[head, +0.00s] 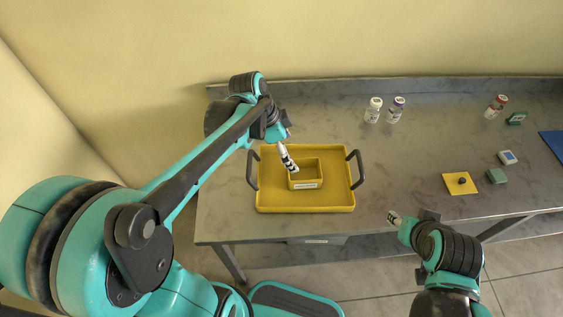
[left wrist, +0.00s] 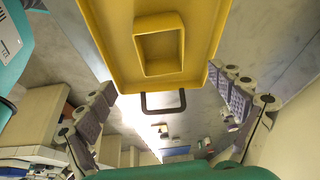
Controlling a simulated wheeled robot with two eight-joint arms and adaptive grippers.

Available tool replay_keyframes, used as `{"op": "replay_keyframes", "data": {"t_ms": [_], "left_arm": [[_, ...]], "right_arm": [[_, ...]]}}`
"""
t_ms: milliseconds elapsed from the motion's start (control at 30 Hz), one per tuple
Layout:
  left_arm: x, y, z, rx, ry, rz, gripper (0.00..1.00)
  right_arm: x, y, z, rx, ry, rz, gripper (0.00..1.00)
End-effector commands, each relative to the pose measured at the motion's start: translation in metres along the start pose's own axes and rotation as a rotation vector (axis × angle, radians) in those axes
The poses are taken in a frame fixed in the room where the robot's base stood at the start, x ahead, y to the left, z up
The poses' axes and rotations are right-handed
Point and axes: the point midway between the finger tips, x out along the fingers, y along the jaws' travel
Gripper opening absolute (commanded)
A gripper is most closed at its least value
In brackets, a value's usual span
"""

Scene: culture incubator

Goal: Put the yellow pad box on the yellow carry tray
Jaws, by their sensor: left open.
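The yellow pad box (head: 305,185) is a small open-topped box with a pale label on its front. It sits upright inside the yellow carry tray (head: 270,197), near the middle, and looks empty. The tray has dark handles at its left and right ends. My left gripper (head: 288,158) is at the box's back left corner, apparently above the tray. In the left wrist view its two fingers (left wrist: 160,80) are spread wide with nothing between them; the box (left wrist: 160,68) shows beyond the tips. My right gripper (head: 394,218) is at the table's front edge, too small to read.
A red-capped bottle (head: 496,106), a yellow plate with a dark knob (head: 460,183), a green block (head: 496,176) and a small white-blue item (head: 507,157) stand to the right. The table between is clear.

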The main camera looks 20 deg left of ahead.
Motion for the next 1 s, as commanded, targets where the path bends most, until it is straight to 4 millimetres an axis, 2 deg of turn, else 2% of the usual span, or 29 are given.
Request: {"op": "replay_keyframes", "data": {"t_ms": [167, 300, 500, 700, 1000], "left_arm": [[-0.023, 0.035, 0.018, -0.287, -0.019, -0.154, 0.93], [-0.036, 0.062, 0.04, -0.561, 0.024, -0.311, 0.93], [-0.043, 0.085, 0.065, -0.843, 0.142, -0.465, 0.93], [-0.044, 0.091, 0.074, -0.951, 0.209, -0.516, 0.93], [-0.044, 0.091, 0.074, -0.959, 0.213, -0.518, 0.93]], "right_arm": [[0.0, 0.0, 0.0, 0.0, 0.0, 0.0, 0.4], [0.0, 0.0, 0.0, 0.0, 0.0, 0.0, 0.4], [0.0, 0.0, 0.0, 0.0, 0.0, 0.0, 0.4], [0.0, 0.0, 0.0, 0.0, 0.0, 0.0, 0.4], [0.0, 0.0, 0.0, 0.0, 0.0, 0.0, 0.4]]}}
